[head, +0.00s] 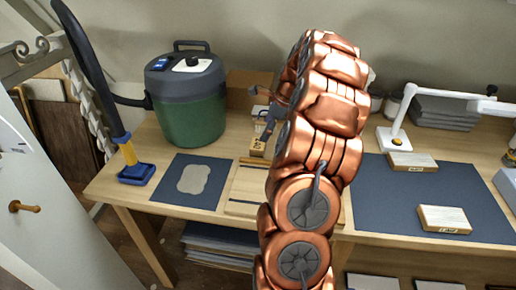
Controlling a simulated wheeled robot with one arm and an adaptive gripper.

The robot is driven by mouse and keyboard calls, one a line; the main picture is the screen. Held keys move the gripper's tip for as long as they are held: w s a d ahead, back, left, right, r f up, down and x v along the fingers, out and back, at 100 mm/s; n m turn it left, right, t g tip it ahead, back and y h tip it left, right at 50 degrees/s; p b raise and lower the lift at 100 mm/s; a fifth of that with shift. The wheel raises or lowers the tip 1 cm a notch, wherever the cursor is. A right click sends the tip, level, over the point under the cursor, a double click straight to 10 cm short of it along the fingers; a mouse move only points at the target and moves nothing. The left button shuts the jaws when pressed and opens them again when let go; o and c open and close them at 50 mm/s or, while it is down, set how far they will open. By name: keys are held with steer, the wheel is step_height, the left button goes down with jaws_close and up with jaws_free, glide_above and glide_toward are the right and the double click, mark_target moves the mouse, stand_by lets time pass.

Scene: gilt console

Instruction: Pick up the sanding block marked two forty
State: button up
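Several wooden sanding blocks with small labels are on the workbench. One block (257,148) stands left of my copper arm, with a dark mark on its yellowish label. Another block (412,162) lies at the back of the dark blue mat (375,205), and a third block (444,219) lies near that mat's front. The labels are too small to read surely. My gripper (265,132), small and grey, is just above the left block, partly hidden by my arm. I cannot tell whether its fingers touch the block or how far they are open.
A green dust extractor (190,112) stands at the back left, with a hose ending in a blue nozzle (136,174). A smaller blue mat (172,200) holds a pale flat piece (194,179). A white lamp (393,137) and stacked grey sheets (445,110) stand at the back right.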

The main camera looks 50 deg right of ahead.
mark_target(258, 144)
steer(key=shift+p+x, duration=1.1)
steer(key=shift+x, duration=2.75)
steer(key=shift+d, duration=0.15)
steer(key=c, duration=1.3)
steer(key=shift+r+b, duration=0.65)
steer(key=shift+r, duration=0.95)
steer(key=shift+c, duration=0.2)
steer(key=shift+s+r, duration=0.1)
steer(key=shift+r, duration=0.1)
steer(key=s+a+b, duration=0.1)
steer(key=s+a, duration=0.2)
steer(key=a, duration=0.1)
steer(key=s+a+r+b, duration=0.1)
steer(key=s+a, duration=0.2)
steer(key=a, duration=0.1)
steer(key=s+a+b, duration=0.1)
steer(key=s+a, duration=0.2)
steer(key=a, duration=0.2)
steer(key=shift+a+r, duration=0.1)
steer(key=shift+r, duration=0.05)
